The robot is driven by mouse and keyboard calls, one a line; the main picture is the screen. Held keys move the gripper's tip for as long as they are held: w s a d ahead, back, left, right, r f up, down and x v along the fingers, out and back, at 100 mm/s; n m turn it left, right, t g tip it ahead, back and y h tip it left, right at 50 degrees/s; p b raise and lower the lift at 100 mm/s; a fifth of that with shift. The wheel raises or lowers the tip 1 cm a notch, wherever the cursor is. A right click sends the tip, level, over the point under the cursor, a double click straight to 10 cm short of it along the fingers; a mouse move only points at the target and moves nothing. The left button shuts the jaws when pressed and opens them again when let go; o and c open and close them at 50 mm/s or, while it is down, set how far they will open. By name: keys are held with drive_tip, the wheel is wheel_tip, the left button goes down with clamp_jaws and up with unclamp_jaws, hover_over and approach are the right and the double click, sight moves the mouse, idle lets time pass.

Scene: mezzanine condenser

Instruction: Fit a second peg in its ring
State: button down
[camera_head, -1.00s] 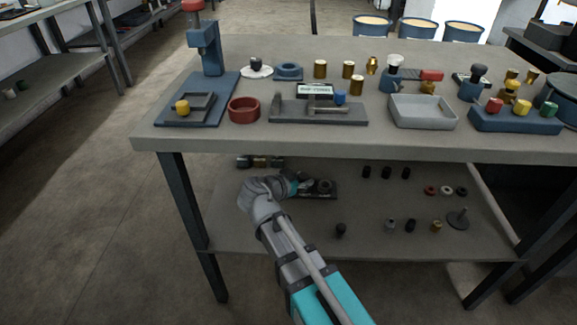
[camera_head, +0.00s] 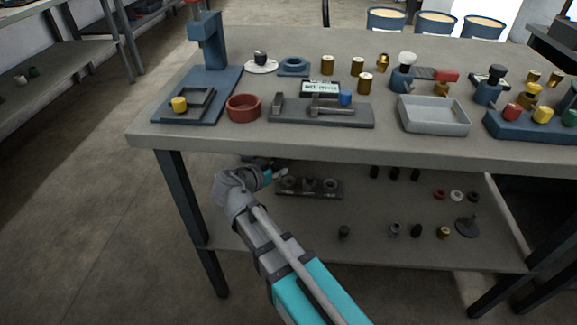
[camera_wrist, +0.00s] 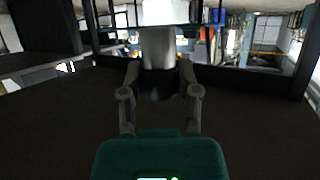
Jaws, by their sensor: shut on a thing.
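My gripper (camera_head: 280,174) is at the front left of the lower shelf, at the left end of a dark strip (camera_head: 318,195) that bears a row of grey ring-like pieces (camera_head: 330,186). In the wrist view my gripper (camera_wrist: 159,78) is shut on a pale grey cylindrical peg (camera_wrist: 157,47), which points away from the wrist. The peg is too small to make out in the head view. My gripper and arm partly hide the strip's left end. Whether any ring has a peg in it is too small to tell.
The worktop (camera_head: 270,137) overhangs the lower shelf (camera_head: 375,254). Several small dark cylinders (camera_head: 416,230), a brass one (camera_head: 443,232), small rings (camera_head: 456,195) and a grey disc with a stem (camera_head: 467,228) stand right on the shelf. The shelf's middle is mostly clear.

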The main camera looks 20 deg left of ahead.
drive_tip(key=shift+w+d, duration=0.2)
drive_tip(key=shift+w, duration=0.05)
drive_tip(key=w+f+b, duration=0.4)
drive_tip(key=w+a+f+b, duration=0.1)
drive_tip(key=w+f+b, duration=0.3)
drive_tip(key=w+a+f+b, duration=0.1)
drive_tip(key=w+f+b, duration=0.3)
drive_tip(key=shift+w+a, duration=0.1)
drive_tip(key=shift+w, duration=0.2)
drive_tip(key=shift+w+f, duration=0.3)
drive_tip(key=shift+w, duration=0.3)
drive_tip(key=shift+f+b, duration=0.1)
drive_tip(key=shift+b, duration=0.3)
drive_tip(key=shift+s+f+b, duration=0.1)
drive_tip(key=shift+f+b, duration=0.85)
drive_tip(key=shift+f+b, duration=0.35)
drive_tip(key=shift+r, duration=0.1)
idle(0.5)
drive_tip(key=shift+r+p, duration=1.95)
drive_tip(key=shift+p, duration=0.1)
